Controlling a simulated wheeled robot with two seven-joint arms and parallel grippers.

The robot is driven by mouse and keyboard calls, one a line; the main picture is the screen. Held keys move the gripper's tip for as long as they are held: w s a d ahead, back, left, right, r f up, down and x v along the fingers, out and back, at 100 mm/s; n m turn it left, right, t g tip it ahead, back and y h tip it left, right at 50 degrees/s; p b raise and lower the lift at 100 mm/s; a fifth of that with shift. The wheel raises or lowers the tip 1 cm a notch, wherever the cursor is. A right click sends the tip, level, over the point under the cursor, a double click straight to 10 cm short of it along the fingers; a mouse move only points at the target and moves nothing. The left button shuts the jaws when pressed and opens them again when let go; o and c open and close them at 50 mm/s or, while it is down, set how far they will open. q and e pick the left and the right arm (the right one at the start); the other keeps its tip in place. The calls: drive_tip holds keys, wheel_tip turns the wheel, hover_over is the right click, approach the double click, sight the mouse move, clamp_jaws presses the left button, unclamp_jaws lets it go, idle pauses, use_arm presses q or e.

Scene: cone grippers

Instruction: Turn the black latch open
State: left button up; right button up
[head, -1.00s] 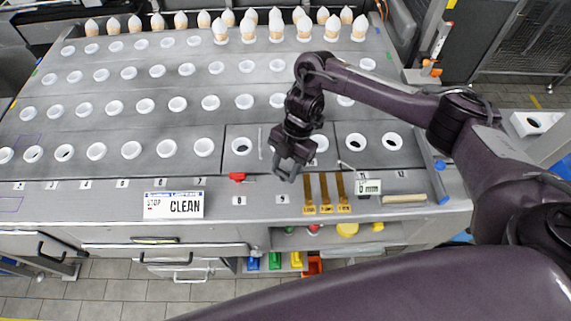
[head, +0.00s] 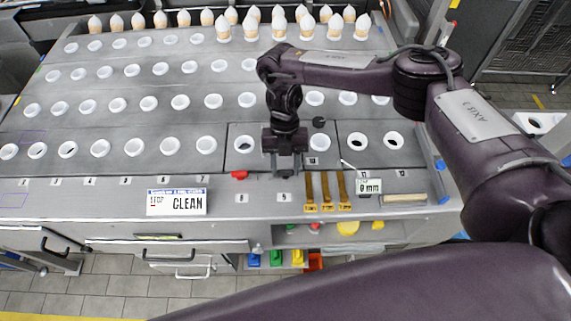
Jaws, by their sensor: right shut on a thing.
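My right gripper (head: 285,168) points down at the front edge of the grey panel, just above the number 9 label. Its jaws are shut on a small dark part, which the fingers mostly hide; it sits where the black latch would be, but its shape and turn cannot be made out. A round black piece (head: 319,122) lies on the panel right of my right wrist. My left gripper is not in view.
A red latch (head: 239,174) is left of the gripper. Brown strips (head: 326,190) and a small display (head: 368,186) are to the right. A CLEAN sign (head: 177,202) is at front left. Rows of white cups and cones fill the panel behind.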

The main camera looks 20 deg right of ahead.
idle(0.5)
drive_tip(key=o, duration=1)
drive_tip(key=shift+r, duration=0.1)
drive_tip(key=b+v, duration=0.1)
drive_tip(key=v, duration=0.6)
drive_tip(key=shift+w+r, duration=0.1)
drive_tip(key=shift+r, duration=0.2)
